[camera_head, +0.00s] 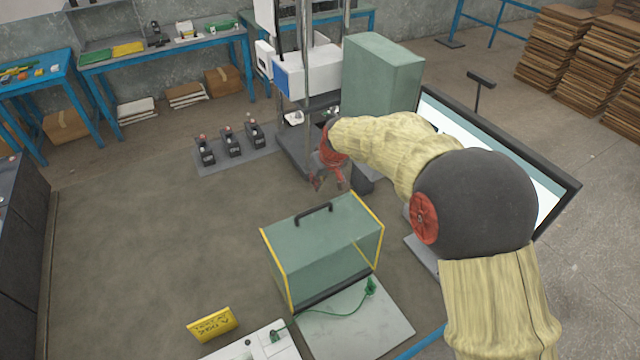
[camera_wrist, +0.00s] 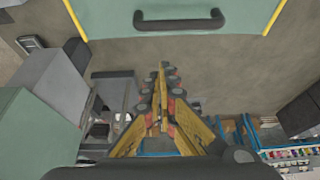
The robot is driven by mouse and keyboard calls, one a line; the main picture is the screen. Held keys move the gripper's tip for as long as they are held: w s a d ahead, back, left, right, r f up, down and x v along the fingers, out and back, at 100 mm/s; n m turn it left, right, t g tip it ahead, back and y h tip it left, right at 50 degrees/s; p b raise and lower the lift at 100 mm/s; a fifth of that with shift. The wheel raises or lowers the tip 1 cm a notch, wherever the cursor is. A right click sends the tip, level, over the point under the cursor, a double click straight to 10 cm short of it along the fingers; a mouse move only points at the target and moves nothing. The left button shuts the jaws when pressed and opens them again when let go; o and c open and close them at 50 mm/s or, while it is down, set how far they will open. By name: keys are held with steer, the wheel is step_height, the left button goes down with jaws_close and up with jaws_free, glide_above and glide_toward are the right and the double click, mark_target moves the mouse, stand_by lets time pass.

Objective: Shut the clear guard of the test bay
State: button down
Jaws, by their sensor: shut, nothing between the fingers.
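The clear guard (camera_head: 312,243) is a green-tinted box shape with yellow edges, standing in the middle of the head view. A black bar handle (camera_head: 314,213) sits on its upper panel. In the wrist view, the panel (camera_wrist: 245,14) and handle (camera_wrist: 180,21) lie along the top edge. My gripper (camera_head: 329,184) is above and behind the guard in the head view, apart from the handle. In the wrist view my gripper (camera_wrist: 160,70) has its fingers converged, pointing toward the handle with a gap between. It holds nothing. The guard's hinge is not clearly visible.
A pale plate (camera_head: 370,325) with a green cable (camera_head: 345,308) lies in front of the guard. A yellow sign (camera_head: 212,324) stands to the left. A green cabinet (camera_head: 383,75) and a large screen (camera_head: 548,196) stand behind and right. The mat left of the guard is clear.

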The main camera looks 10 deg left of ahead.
step_height(320, 180, down, 6)
steer(key=shift+w+a+f, duration=0.1)
steer(key=shift+w, duration=0.05)
steer(key=shift+s+d, duration=0.3)
steer(key=shift+s, duration=0.15)
stand_by(0.6)
